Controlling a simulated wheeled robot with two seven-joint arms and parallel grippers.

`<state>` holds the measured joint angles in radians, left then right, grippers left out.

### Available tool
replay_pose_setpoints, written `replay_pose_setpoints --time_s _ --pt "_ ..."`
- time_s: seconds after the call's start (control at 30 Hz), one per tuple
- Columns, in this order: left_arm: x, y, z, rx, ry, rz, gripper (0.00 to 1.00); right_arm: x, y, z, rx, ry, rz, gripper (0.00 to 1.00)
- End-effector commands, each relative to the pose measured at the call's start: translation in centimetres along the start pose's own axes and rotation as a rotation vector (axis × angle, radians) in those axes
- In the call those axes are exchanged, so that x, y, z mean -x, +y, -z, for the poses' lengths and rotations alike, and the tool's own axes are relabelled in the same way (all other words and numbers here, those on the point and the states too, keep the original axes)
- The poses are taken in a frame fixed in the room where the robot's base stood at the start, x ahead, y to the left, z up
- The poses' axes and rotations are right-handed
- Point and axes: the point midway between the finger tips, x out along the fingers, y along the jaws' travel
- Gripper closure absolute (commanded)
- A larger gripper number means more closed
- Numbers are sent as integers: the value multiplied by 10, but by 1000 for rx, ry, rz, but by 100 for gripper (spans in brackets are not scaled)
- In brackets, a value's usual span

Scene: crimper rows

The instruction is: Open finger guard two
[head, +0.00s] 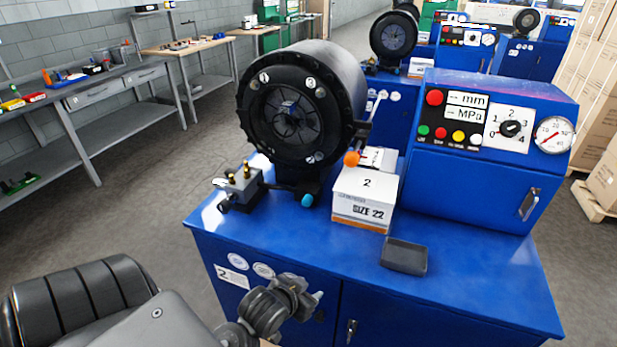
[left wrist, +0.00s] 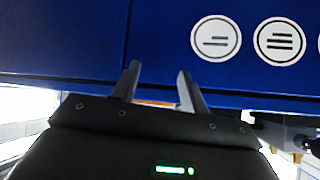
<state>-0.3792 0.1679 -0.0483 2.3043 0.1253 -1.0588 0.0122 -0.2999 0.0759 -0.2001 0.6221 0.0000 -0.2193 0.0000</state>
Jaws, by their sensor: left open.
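A large black round crimping head (head: 300,105) stands on the blue machine whose front plate (head: 232,276) reads 2. Its front is a dark ring with a segmented centre; I cannot tell whether this front is the finger guard or whether a guard is open or shut. An orange-knobbed lever (head: 352,158) is at its lower right. My left gripper (head: 308,298) is in front of the blue cabinet, below the tabletop and well below the head. In the left wrist view, its two fingers (left wrist: 160,82) are apart and empty, facing the blue panel. My right gripper is not in view.
A box marked SIZE 22 (head: 365,195), a small dark tray (head: 404,256) and a grey block with brass fittings (head: 239,184) are on the blue top. A control panel (head: 490,125) with buttons, dial and gauge stands at right. The front right of the top is clear.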

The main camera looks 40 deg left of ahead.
Motion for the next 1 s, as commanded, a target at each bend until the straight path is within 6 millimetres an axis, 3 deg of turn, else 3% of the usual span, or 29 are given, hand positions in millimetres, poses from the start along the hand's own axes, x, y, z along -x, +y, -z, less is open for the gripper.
replay_pose_setpoints --time_s 0.07,0.3,0.5,0.6,0.7,1.0 --pt "21 -9 35 17 91 14 56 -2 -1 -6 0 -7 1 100" --pt "32 -66 151 83 513 135 56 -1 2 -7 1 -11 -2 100" --pt "70 -113 231 123 856 243 56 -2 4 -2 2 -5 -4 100" --pt "90 -130 257 133 988 287 56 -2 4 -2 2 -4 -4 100" --pt "102 -138 269 138 1056 310 56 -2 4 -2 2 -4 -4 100" --pt "101 -145 284 139 1074 316 56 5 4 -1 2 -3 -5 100"
